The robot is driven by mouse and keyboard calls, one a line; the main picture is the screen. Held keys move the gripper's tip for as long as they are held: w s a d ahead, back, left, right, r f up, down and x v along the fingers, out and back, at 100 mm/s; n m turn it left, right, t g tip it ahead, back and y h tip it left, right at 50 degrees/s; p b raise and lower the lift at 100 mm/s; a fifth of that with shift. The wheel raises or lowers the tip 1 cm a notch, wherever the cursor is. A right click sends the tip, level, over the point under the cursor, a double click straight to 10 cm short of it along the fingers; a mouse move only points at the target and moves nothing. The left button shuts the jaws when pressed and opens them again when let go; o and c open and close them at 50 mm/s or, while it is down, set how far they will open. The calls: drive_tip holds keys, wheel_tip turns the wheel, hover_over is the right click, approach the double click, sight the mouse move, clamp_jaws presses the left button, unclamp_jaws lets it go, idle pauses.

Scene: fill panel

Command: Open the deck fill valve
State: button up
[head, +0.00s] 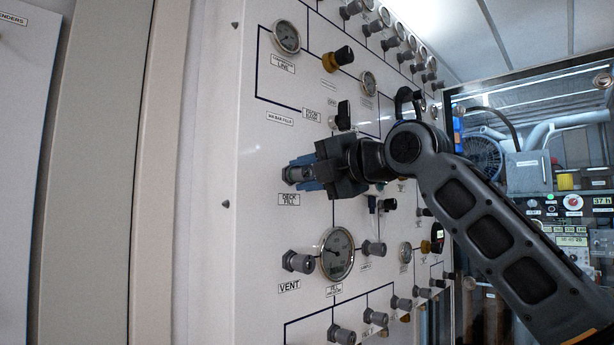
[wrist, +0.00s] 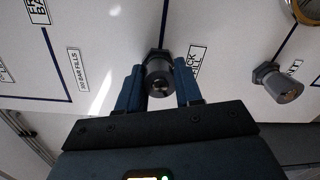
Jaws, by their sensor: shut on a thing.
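The deck fill valve (head: 293,174) is a grey knob on the white panel, above the label reading "DECK FILL" (head: 289,199). In the wrist view the valve (wrist: 158,76) stands between my two blue fingers. My gripper (head: 306,173) reaches in from the right and is shut on the valve knob, one finger on each side. The gripper body hides part of the panel behind it. In the wrist view the deck fill label (wrist: 195,62) is partly covered by the right finger.
The vent valve (head: 299,262) is below, beside a large round gauge (head: 337,254); the vent knob also shows in the wrist view (wrist: 278,84). A black-handled valve (head: 342,116) sits above my gripper. More knobs and gauges stick out along the panel (head: 215,260).

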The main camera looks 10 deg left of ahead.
drive_tip(key=n, duration=0.6)
drive_tip(key=n+p, duration=0.1)
drive_tip(key=n, duration=0.4)
drive_tip(key=shift+n, duration=0.4)
drive_tip(key=n+p, duration=0.4)
drive_tip(key=n, duration=0.2)
drive_tip(key=shift+y, duration=0.3)
drive_tip(key=n+p, duration=0.1)
drive_tip(key=n, duration=0.5)
drive_tip(key=shift+f+p, duration=0.2)
drive_tip(key=shift+p, duration=0.15)
drive_tip(key=o, duration=1)
drive_tip(key=shift+r, duration=0.1)
drive_tip(key=shift+o, duration=0.2)
drive_tip(key=b+v, duration=0.1)
drive_tip(key=v, duration=0.6)
drive_tip(key=shift+s+d+b, duration=0.3)
drive_tip(key=shift+b, duration=0.05)
